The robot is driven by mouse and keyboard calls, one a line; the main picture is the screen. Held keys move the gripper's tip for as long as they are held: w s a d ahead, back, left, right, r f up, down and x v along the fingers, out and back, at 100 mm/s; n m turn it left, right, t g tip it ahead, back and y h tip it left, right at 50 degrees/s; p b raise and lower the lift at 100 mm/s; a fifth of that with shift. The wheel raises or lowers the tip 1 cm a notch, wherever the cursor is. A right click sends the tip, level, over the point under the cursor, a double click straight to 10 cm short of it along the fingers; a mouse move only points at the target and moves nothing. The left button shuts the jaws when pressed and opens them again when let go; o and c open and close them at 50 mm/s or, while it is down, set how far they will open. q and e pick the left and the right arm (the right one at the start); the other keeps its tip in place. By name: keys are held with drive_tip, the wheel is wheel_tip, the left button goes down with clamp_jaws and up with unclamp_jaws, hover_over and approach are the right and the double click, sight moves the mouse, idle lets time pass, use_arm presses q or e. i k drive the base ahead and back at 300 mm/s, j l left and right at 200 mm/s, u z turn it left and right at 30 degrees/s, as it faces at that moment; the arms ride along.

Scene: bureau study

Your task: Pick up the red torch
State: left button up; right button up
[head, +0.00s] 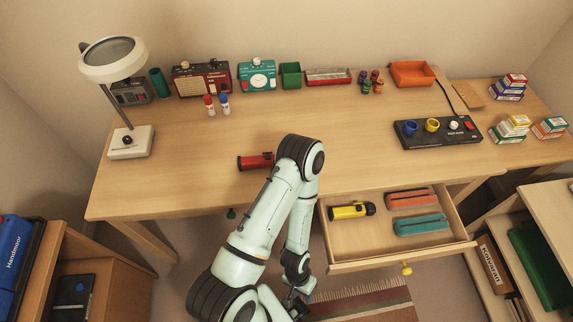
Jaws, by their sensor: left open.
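The red torch (253,162) lies on its side on the desk, near the front edge. Its black end points left, and its right end is hidden behind my left arm. My left gripper (296,302) is low at the bottom of the view, below and in front of the desk, well apart from the torch. It is small and partly covered by my own arm, and it appears open and empty. My right gripper is not in view.
An open drawer (345,252) juts out at the right, holding a yellow torch (350,211) and two staplers. A black control box (436,133) is at the right. The desk's middle is clear.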

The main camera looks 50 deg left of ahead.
sight(257, 162)
drive_tip(key=u, duration=2.15)
drive_tip(key=j+u, duration=0.2)
drive_tip(key=j, duration=0.35)
